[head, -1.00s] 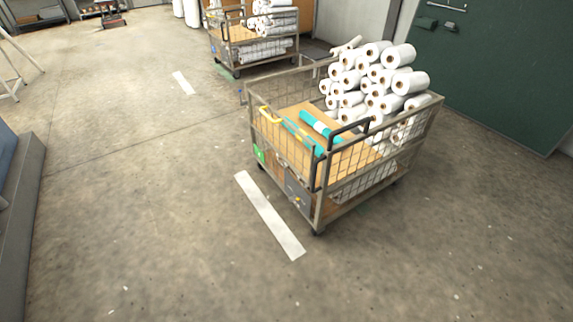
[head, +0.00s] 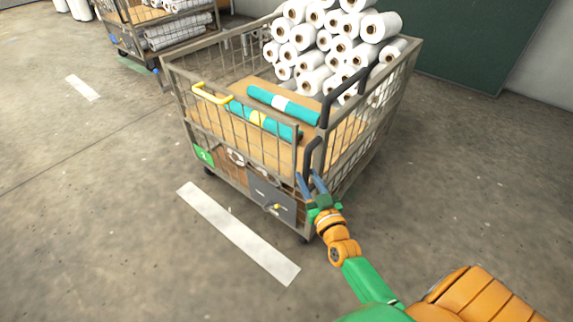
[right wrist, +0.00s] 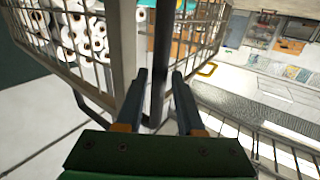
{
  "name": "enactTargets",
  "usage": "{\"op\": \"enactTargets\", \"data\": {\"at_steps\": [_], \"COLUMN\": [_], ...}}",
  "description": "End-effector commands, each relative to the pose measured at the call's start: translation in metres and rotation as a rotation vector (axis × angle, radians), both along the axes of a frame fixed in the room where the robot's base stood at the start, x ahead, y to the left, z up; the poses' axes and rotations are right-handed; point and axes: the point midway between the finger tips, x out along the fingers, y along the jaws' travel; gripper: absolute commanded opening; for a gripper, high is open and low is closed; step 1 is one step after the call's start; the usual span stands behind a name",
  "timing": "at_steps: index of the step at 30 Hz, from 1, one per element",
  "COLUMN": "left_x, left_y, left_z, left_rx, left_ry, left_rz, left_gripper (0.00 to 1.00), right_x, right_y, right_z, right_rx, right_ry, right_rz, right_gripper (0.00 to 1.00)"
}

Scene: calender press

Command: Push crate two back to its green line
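The near crate (head: 245,165) is a wire-mesh cart on castors with a green tag (head: 203,154) on its front; the tag's numeral is too small to read surely. It has black handles, the nearer (head: 313,155) at the front right corner. My right gripper (head: 311,184) is at that corner, just below the handle. In the right wrist view, its two fingers (right wrist: 160,100) are apart, with a dark upright bar (right wrist: 162,50) between them; contact is unclear. A white floor strip (head: 238,230) lies in front of the crate. I cannot make out a green line clearly. My left gripper is out of view.
The crate holds white rolls (head: 330,50) and teal rolls (head: 284,104) on a board. Another cart (head: 160,30) with rolls stands at the back left. A dark green door (head: 480,45) is behind on the right. Floor to the left and right is open.

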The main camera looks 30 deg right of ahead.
Motion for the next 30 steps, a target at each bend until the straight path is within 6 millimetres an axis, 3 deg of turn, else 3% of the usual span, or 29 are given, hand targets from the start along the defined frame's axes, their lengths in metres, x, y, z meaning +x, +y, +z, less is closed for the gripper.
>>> {"op": "enactTargets", "data": {"at_steps": [3,7,16,17,21,30], "left_x": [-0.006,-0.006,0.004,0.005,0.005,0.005], "left_y": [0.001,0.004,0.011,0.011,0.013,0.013], "left_z": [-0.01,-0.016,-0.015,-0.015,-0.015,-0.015], "left_rx": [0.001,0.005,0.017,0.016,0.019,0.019], "left_ry": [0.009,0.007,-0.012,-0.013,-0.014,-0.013], "left_rz": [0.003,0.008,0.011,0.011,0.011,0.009], "left_gripper": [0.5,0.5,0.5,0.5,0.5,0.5], "right_x": [0.026,0.046,0.054,0.054,0.054,0.053], "right_y": [-0.005,-0.009,-0.01,-0.01,-0.01,-0.01], "right_z": [-0.001,-0.002,0.0,0.0,0.0,0.0], "right_rx": [-0.002,-0.001,-0.001,-0.001,-0.001,-0.001], "right_ry": [-0.002,0.002,0.005,0.005,0.006,0.006], "right_rz": [0.001,0.001,0.002,0.002,0.002,0.002], "right_gripper": [0.37,0.37,0.37,0.34,0.0,0.0]}}
